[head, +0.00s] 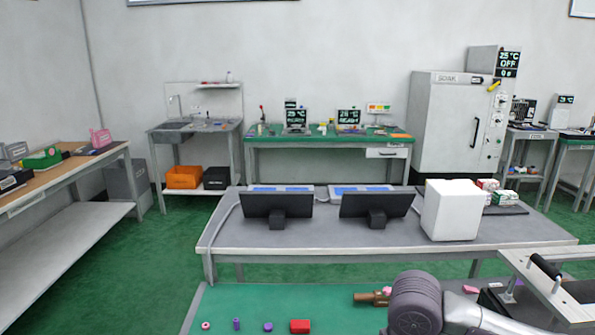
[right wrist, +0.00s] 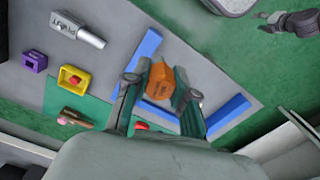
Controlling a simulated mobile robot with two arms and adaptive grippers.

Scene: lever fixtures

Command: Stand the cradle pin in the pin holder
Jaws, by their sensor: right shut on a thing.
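In the right wrist view my right gripper (right wrist: 160,92) has its two dark fingers on either side of an orange piece (right wrist: 160,78) with small dark lettering, which I cannot read. The gripper is shut on this piece, above a grey surface between two blue bars (right wrist: 139,58). I cannot tell for certain whether the orange piece is the cradle pin. A purple block (right wrist: 34,61) with a pale label sits at the left; whether it is the pin holder is not clear.
A grey PIVOT block (right wrist: 78,29), a yellow box (right wrist: 74,78) with a red piece inside and a brown tool (right wrist: 77,118) lie left of the gripper. In the head view a red block (head: 299,326) lies on the green mat (head: 268,299). A grey table with monitors (head: 277,205) stands beyond.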

